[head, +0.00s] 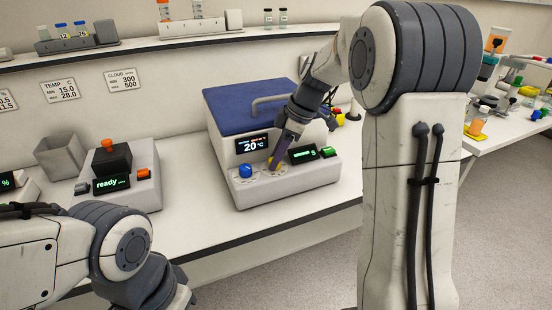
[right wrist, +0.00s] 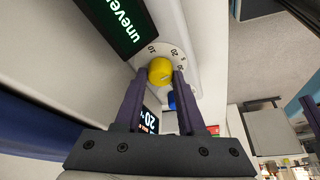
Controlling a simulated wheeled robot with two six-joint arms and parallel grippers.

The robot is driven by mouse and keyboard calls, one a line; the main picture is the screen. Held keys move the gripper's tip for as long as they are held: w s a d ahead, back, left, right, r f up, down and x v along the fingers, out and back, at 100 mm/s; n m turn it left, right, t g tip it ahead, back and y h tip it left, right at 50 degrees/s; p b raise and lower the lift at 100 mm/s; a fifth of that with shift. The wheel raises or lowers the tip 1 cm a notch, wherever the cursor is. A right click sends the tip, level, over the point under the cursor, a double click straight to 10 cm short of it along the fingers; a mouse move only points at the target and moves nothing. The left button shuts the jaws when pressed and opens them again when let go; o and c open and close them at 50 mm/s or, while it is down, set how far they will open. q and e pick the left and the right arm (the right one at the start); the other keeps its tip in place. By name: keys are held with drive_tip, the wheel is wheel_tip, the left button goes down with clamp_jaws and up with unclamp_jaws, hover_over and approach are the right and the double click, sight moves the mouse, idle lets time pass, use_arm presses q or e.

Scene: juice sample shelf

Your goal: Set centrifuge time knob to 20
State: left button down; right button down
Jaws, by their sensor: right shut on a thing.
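The centrifuge (head: 325,173) is a white machine with a blue lid (head: 240,109), which is closed. Its yellow knob (right wrist: 160,70) sits on a pale dial with printed numbers; 10 and 20 can be made out in the right wrist view. My right gripper (head: 274,163) reaches down to the front panel, its two purple fingers shut on the yellow knob, one on each side. The knob is mostly hidden in the head view. A small pale mark shows on the knob, but its exact setting cannot be read. My left gripper is out of view.
A blue knob (head: 246,171) is left of the yellow one, under a display (head: 254,144) reading 20 °C. A green-text display (right wrist: 122,20) reads "uneven", partly cut off. A green button (head: 328,152) is at the right. A device (head: 146,189) reading "ready" stands left.

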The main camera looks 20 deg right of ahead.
drive_tip(key=shift+n+g, duration=0.5)
drive_tip(key=shift+n, duration=0.7)
drive_tip(key=c, duration=0.5)
unclamp_jaws()
drive_tip(key=w+v, duration=0.1)
drive_tip(key=v, duration=0.9)
drive_tip(key=shift+s+d+r+p, duration=0.2)
drive_tip(key=shift+s+p, duration=0.2)
drive_tip(key=shift+s, duration=0.05)
